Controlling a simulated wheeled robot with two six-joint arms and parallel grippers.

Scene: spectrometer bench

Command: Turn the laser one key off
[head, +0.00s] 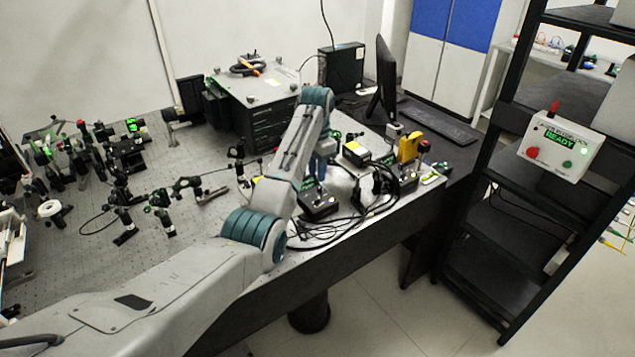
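My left arm comes in from the lower left, bends up over the bench and folds down at its far end. My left gripper (321,168) points down behind the forearm, just above a small black box (319,203) with cables. Its fingers are mostly hidden, so I cannot tell whether they are open or touching anything. Another black box (357,152) with a yellow label and a yellow device (409,148) stand to the right of it. No key can be made out at this size, nor which box belongs to laser one. My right gripper is not in view.
Optics mounts (125,195) crowd the left of the bench (205,225). Loose black cables (345,228) lie near its front edge. A monitor (386,80) and keyboard (436,122) are behind. A control box (560,147) showing green "READY" hangs on the black rack at right.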

